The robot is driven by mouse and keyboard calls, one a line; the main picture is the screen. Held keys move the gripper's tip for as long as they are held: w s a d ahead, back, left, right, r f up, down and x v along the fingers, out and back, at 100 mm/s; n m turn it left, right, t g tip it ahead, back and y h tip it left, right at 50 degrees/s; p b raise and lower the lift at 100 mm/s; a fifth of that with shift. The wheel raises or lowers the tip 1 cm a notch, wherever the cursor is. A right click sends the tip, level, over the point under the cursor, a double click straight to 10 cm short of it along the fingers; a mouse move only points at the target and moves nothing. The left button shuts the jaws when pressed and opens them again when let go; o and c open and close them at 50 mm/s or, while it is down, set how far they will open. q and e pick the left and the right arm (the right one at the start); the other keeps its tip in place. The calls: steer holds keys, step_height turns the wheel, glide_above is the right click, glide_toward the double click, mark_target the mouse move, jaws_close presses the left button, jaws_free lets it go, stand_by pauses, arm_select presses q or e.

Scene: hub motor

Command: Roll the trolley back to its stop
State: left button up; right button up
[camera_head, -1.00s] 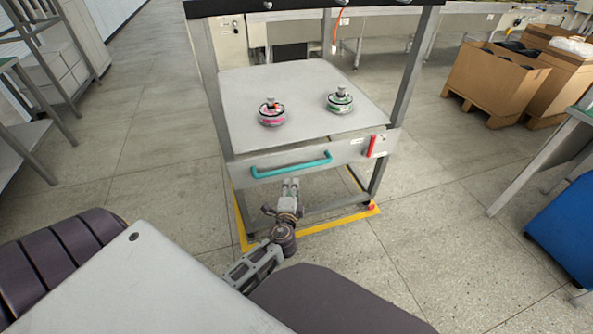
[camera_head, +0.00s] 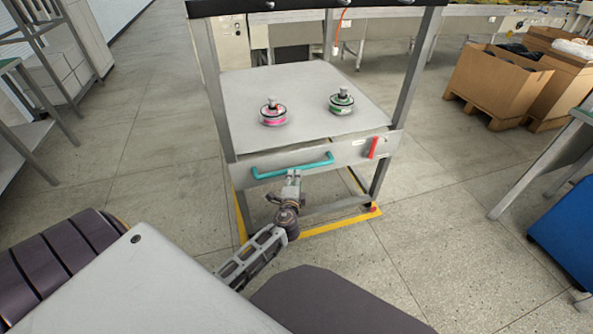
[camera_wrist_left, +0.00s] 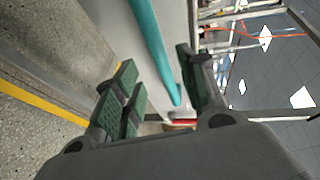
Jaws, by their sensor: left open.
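The trolley (camera_head: 240,118) is a grey metal frame with a flat top, standing over a yellow floor outline. Its teal bar handle (camera_head: 292,167) runs across the front, and a red lever (camera_head: 373,147) sits at the right of the front panel. My left gripper (camera_head: 292,175) is just below the middle of the handle. In the left wrist view, my left gripper (camera_wrist_left: 160,90) is open, and the teal handle (camera_wrist_left: 152,50) passes between its spread fingers, with no grip seen. My right gripper is not in view. A small red part (camera_head: 375,209) is at the outline's front right corner.
Two hub motors, one pink (camera_head: 272,116) and one green (camera_head: 341,103), sit on the trolley top. Cardboard boxes (camera_head: 492,82) stand at the back right, a blue bin (camera_head: 566,232) at the right. A bench (camera_head: 35,140) stands left. Floor beside the trolley is clear.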

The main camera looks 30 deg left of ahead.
arm_select(q)
steer(key=shift+b+x, duration=0.6)
steer(key=shift+x, duration=3)
steer(key=shift+w+a, duration=0.1)
steer(key=shift+w, duration=0.2)
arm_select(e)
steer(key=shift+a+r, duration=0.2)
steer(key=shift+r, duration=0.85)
arm_select(q)
steer(key=shift+c, duration=0.2)
steer(key=shift+f, duration=0.1)
jaws_close()
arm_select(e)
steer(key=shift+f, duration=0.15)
